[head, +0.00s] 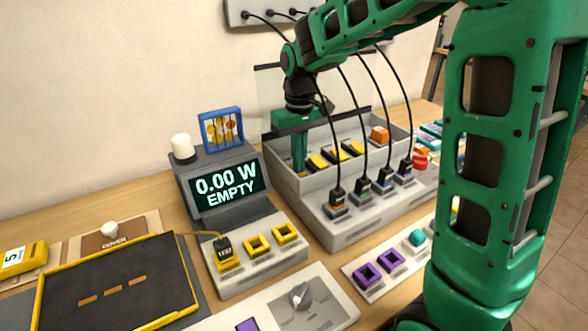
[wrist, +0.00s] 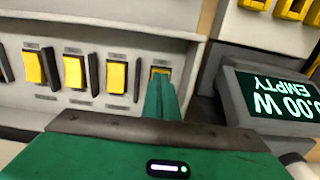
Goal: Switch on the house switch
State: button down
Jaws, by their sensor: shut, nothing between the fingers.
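A row of yellow rocker switches is set in the grey switch box (head: 322,124). Three of them show in the head view, one being the middle yellow switch (head: 337,155). In the wrist view, the rightmost yellow switch (wrist: 160,72) lies right at my fingertips and is partly covered by them. The other yellow switches (wrist: 116,77) stand to its left. The small labels cannot be read, so I cannot tell which is the house switch. My green gripper (head: 299,170) is shut and empty, pointing down at the box's left end; it also shows in the wrist view (wrist: 161,84). Whether it touches the switch is unclear.
A display (head: 226,186) reads "0.00 W EMPTY" left of the box. Black cables run down to several plugs (head: 337,203) along the box's front. A black panel with yellow edges (head: 115,285) lies front left.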

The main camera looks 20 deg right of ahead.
notch_tip(320, 180, up, 7)
dwell(1.1)
jog(key=shift+s, duration=0.1)
dwell(0.3)
